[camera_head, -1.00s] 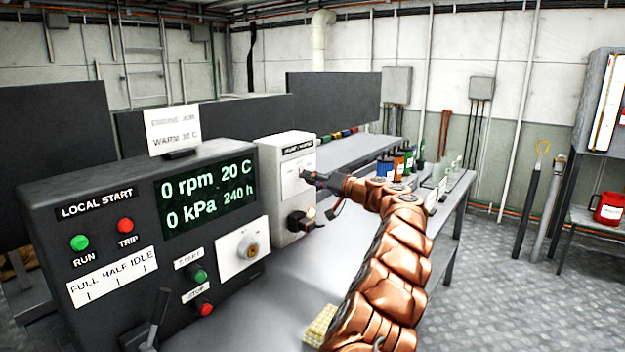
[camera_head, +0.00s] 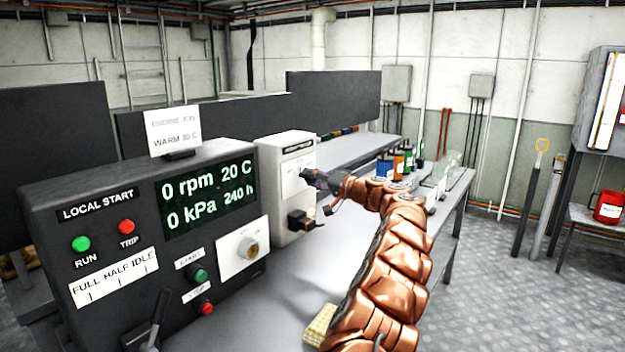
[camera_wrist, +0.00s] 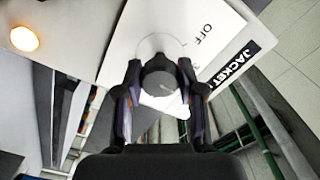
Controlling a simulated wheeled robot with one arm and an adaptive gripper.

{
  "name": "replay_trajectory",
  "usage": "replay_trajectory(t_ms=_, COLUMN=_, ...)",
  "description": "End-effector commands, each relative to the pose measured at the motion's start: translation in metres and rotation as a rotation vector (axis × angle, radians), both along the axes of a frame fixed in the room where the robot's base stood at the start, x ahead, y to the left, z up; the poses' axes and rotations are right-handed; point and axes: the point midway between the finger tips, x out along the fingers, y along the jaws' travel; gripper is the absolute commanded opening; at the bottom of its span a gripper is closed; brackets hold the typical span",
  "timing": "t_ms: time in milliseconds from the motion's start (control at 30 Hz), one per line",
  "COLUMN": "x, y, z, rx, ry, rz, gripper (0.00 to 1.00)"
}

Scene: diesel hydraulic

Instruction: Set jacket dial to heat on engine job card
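The jacket dial (camera_wrist: 158,82) is a round grey knob on a white plate in the wrist view. An OFF mark and a black JACKET label show beside it, tilted. My gripper (camera_wrist: 159,68) has a finger on each side of the dial, seemingly touching it. The dial's pointer and any heat mark cannot be made out. In the head view, my gripper (camera_head: 306,177) is at the front of the light grey jacket box (camera_head: 270,165), partly covering it. The engine job card (camera_head: 173,131) stands on the dark console and reads WARM 30 C.
The console display (camera_head: 208,195) shows 0 rpm, 20 C, 0 kPa and 240 h. Another knob (camera_head: 248,247) sits on the console's right side. A lit orange lamp (camera_wrist: 24,38) shows in the wrist view. Coloured containers (camera_head: 399,160) stand on the bench behind my arm.

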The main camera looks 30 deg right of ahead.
Motion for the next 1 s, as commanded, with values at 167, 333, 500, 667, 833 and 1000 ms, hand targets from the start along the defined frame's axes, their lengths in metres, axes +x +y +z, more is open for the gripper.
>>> replay_trajectory(t_ms=167, x=0.000, y=0.000, z=0.001, rx=0.000, ry=-0.002, rz=-0.001, gripper=0.57)
replay_trajectory(t_ms=333, x=0.000, y=0.000, z=0.001, rx=-0.001, ry=-0.001, rz=-0.001, gripper=0.64)
replay_trajectory(t_ms=500, x=0.000, y=0.000, z=0.000, rx=-0.001, ry=-0.001, rz=-0.001, gripper=0.64)
replay_trajectory(t_ms=667, x=-0.006, y=-0.003, z=0.002, rx=0.001, ry=-0.002, rz=-0.002, gripper=0.64)
replay_trajectory(t_ms=833, x=-0.024, y=-0.009, z=0.004, rx=0.000, ry=-0.006, rz=-0.003, gripper=0.64)
replay_trajectory(t_ms=1000, x=-0.047, y=-0.017, z=0.002, rx=0.001, ry=-0.004, rz=-0.002, gripper=0.64)
